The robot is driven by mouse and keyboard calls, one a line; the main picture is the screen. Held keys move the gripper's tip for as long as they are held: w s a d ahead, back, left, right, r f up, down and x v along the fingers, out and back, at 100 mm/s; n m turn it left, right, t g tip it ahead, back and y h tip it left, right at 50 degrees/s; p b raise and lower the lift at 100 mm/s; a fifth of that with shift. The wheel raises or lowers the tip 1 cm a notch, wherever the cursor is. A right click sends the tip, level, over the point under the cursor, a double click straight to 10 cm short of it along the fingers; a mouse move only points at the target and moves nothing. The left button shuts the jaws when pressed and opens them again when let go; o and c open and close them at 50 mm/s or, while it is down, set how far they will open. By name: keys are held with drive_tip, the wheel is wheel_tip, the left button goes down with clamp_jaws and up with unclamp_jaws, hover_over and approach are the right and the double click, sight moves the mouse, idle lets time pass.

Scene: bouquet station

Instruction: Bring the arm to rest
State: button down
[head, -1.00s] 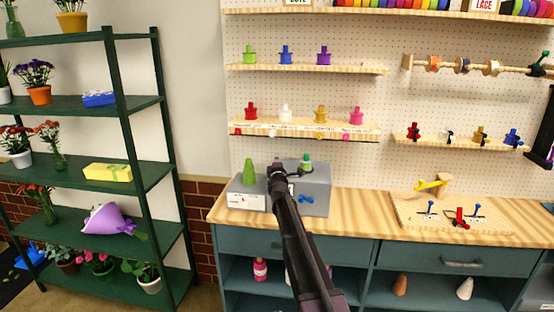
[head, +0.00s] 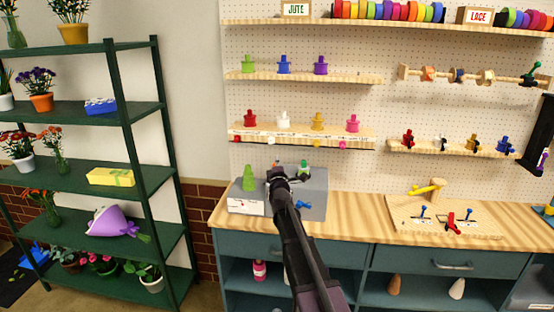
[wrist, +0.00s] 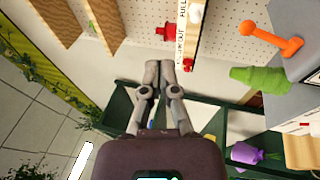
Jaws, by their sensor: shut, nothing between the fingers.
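My gripper shows in the wrist view (wrist: 160,85), with its two grey fingers together and nothing between them. In the head view my dark arm reaches up from the bottom, and its end (head: 279,178) is in front of the grey box (head: 315,205) on the wooden counter (head: 350,215). The fingertips are hard to make out there. A green cone-like piece (head: 249,178) stands on the box just left of my arm's end, and it shows in the wrist view (wrist: 262,78) to the right of the fingers, apart from them.
A dark green shelf rack (head: 128,150) with plants and a purple bouquet (head: 112,222) stands at the left. Pegboard shelves (head: 300,135) hold coloured pieces above the counter. A wooden board (head: 440,222) with blue and red parts lies at the right.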

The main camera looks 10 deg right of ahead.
drive_tip(key=shift+s+r, duration=0.2)
drive_tip(key=shift+s, duration=0.15)
drive_tip(key=s+a+f+m+g+y, duration=0.3)
drive_tip(key=s+a+f+g, duration=0.15)
drive_tip(key=s+f, duration=0.35)
drive_tip(key=s+a+f+m+g+y, duration=0.2)
drive_tip(key=s+a+f+m+g, duration=0.15)
drive_tip(key=s+f+g, duration=0.35)
drive_tip(key=s+f+m+g, duration=0.3)
drive_tip(key=s, duration=0.5)
drive_tip(key=s+f+m+g, duration=0.2)
drive_tip(key=s+m+g, duration=0.1)
drive_tip(key=s, duration=0.5)
drive_tip(key=s+f+m+g+h, duration=0.1)
drive_tip(key=s+f+m+g, duration=0.2)
drive_tip(key=s, duration=0.5)
drive_tip(key=shift+s+d+f+m, duration=0.2)
drive_tip(key=shift+s+f+m, duration=0.1)
drive_tip(key=shift+m, duration=0.15)
drive_tip(key=shift+w, duration=0.1)
